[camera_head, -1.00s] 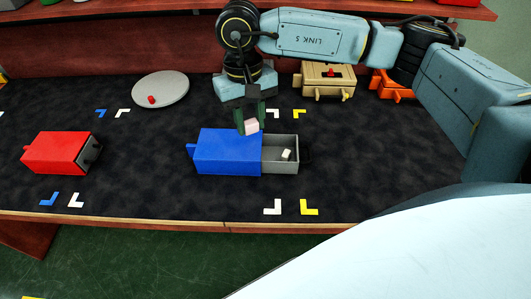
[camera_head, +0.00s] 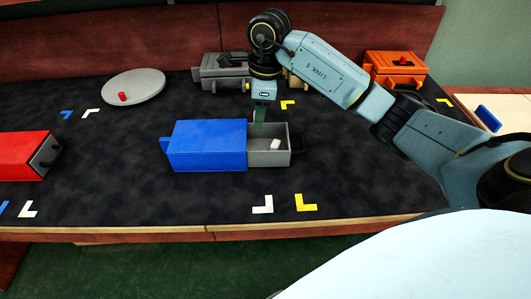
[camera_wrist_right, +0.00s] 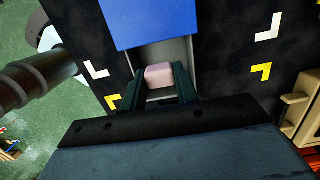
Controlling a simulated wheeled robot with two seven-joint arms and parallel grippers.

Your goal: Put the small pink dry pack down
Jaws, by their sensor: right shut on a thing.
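The small pink dry pack (camera_wrist_right: 158,75) shows between the fingers of my right gripper (camera_wrist_right: 157,84) in the right wrist view. The gripper is shut on it, with the open grey drawer (camera_wrist_right: 178,50) of the blue box (camera_wrist_right: 150,22) around it in the picture. My left gripper is not in view.
A red box (camera_head: 25,157) stands at the left. A round grey plate (camera_head: 146,82) with a small red piece (camera_head: 122,97) lies at the back left. Grey (camera_head: 219,72) and orange (camera_head: 394,68) boxes stand behind. The dark mat in front of the blue box is clear.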

